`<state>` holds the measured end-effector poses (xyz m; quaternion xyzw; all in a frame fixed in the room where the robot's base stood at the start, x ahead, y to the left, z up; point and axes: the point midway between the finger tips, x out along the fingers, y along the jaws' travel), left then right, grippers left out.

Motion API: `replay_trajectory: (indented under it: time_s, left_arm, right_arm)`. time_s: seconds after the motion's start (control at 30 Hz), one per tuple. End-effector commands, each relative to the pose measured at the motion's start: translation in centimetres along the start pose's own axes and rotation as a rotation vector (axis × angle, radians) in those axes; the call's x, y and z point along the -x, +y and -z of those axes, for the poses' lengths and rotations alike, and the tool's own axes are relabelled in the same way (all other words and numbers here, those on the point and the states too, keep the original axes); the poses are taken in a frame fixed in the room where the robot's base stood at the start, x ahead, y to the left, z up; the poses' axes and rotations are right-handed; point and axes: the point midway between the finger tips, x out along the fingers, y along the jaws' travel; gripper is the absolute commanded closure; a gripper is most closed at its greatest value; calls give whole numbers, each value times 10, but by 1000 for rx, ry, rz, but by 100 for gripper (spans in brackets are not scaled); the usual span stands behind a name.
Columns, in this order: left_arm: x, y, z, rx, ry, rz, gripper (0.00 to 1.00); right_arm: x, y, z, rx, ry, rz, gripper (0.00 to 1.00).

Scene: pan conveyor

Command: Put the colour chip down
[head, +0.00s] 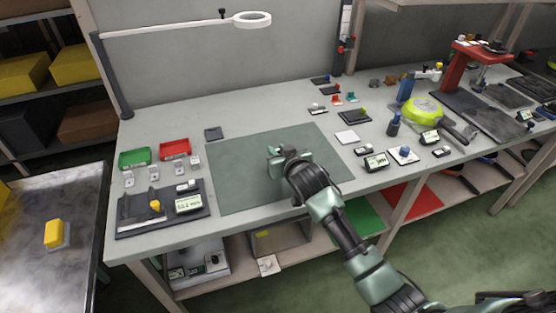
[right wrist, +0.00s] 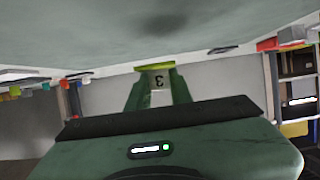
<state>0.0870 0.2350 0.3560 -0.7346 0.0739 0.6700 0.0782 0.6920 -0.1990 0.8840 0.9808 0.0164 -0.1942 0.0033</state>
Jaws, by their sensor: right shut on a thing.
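The colour chip (right wrist: 155,67) shows in the right wrist view as a thin yellow-green edge with a pale grey face marked with a digit like 3. My right gripper (right wrist: 157,88) is shut on it, a green finger on either side. In the head view my right gripper (head: 276,153) is over the grey-green mat (head: 240,177) at the middle of the bench; the chip is too small to make out there. In the right wrist view the mat-coloured surface fills the top; I cannot tell whether the chip touches it. My left gripper is not in view.
Left of the mat are a green tray (head: 134,158), a red tray (head: 175,149) and a dark board (head: 135,212) with instruments. A white square (head: 347,137) and small gauges lie to the right. The mat around the gripper looks clear.

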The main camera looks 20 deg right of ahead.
Motion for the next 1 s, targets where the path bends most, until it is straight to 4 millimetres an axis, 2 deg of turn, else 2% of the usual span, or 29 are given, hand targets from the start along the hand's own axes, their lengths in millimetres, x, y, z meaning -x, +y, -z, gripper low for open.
replay_trajectory:
  time_s: [0.1, 0.2, 0.63, 0.67, 0.73, 1.0]
  left_arm:
    - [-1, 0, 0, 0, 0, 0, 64]
    - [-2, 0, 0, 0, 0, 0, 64]
    - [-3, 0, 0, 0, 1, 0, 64]
    - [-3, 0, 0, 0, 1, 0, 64]
    - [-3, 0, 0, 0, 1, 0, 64]
    - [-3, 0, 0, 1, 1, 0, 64]
  right_arm:
    - [-8, 0, -21, -1, -6, 0, 100]
    - [-12, 0, -30, -1, -4, 0, 100]
    - [-14, 0, -36, -1, -2, 1, 100]
    - [-14, 0, -36, -1, -2, 0, 76]
    - [-14, 0, -36, 0, -2, 0, 57]
    - [-14, 0, -36, 0, -2, 0, 57]
